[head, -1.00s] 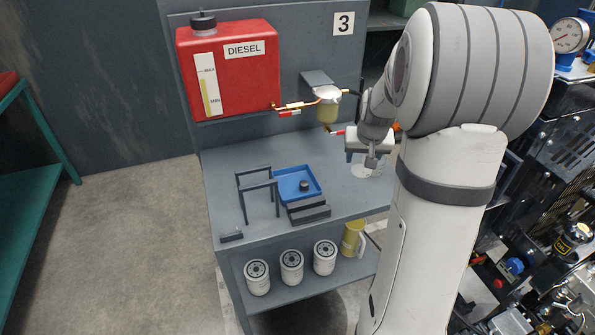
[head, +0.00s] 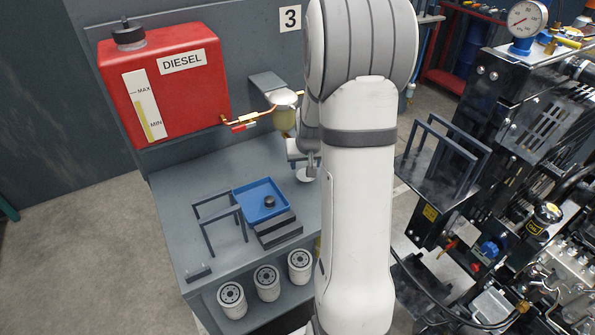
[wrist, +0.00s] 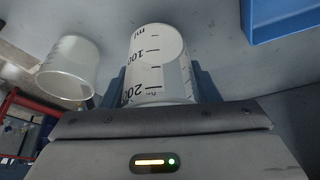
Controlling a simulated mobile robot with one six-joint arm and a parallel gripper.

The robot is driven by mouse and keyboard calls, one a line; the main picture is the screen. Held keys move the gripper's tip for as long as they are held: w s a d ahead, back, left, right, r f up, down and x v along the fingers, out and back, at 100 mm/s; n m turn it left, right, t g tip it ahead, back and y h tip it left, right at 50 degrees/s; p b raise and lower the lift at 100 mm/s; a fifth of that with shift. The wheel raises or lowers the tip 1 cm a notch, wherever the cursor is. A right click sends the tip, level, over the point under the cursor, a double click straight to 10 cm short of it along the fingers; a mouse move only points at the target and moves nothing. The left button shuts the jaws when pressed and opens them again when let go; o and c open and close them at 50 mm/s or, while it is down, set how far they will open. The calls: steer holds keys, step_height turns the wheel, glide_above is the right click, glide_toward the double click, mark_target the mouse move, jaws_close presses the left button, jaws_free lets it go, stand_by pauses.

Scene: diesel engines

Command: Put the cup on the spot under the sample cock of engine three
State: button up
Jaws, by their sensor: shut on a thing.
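A clear measuring cup (wrist: 150,88) with black millilitre marks stands between the fingers of my gripper (wrist: 160,80) in the wrist view. The fingers are shut on it. In the head view my gripper (head: 302,152) is over the bench near the fuel filter (head: 285,112), largely hidden by my arm. A pale round patch (head: 306,175) shows just below it; I cannot tell whether it is the spot or the cup. The sample cock under the filter is hidden by my arm. The number 3 plate (head: 290,18) is on the panel.
A second translucent cup (wrist: 68,68) shows left of the held one. A blue tray (head: 257,191), a dark rack (head: 218,215) and a step block (head: 279,230) are on the bench (head: 180,190). The red diesel tank (head: 165,85) is above. An engine (head: 520,130) stands right.

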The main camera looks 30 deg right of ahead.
steer(key=shift+s+d+f, duration=0.1)
steer(key=shift+f, duration=1.05)
steer(key=shift+f, duration=0.15)
steer(key=o, duration=1)
steer(key=shift+o, duration=0.2)
